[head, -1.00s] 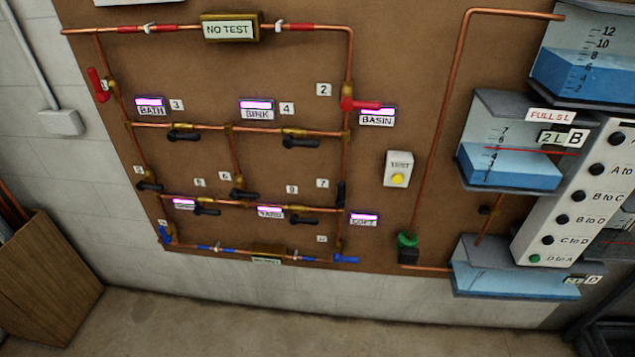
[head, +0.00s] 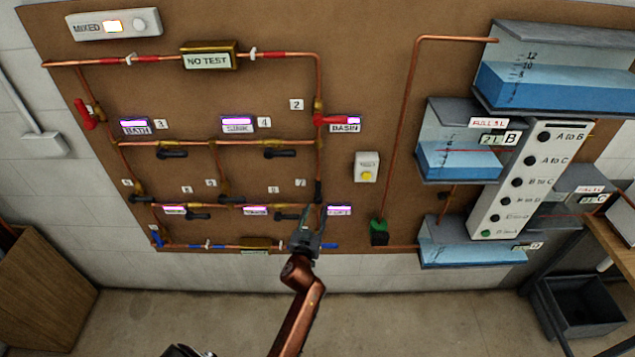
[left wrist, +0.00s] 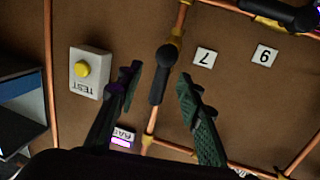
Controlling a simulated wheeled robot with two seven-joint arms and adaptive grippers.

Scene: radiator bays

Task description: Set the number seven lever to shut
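The number seven lever (head: 318,190) is a black handle on the vertical copper pipe at the right side of the board's pipework. In the left wrist view its handle (left wrist: 160,78) lies roughly along the pipe, running from a brass valve body (left wrist: 175,38). The tag "7" (left wrist: 204,57) is beside it. My left gripper (head: 305,214) is just below the lever in the head view. In the left wrist view the gripper (left wrist: 160,85) is open, with a finger on either side of the handle and gaps showing.
Other black levers, such as lever four (head: 280,153), sit on nearby pipes. A lit LOFT label (head: 339,210) is right of the gripper. The test button box (head: 367,167) is further right, then water tanks (head: 470,160). A wooden box (head: 45,300) stands lower left.

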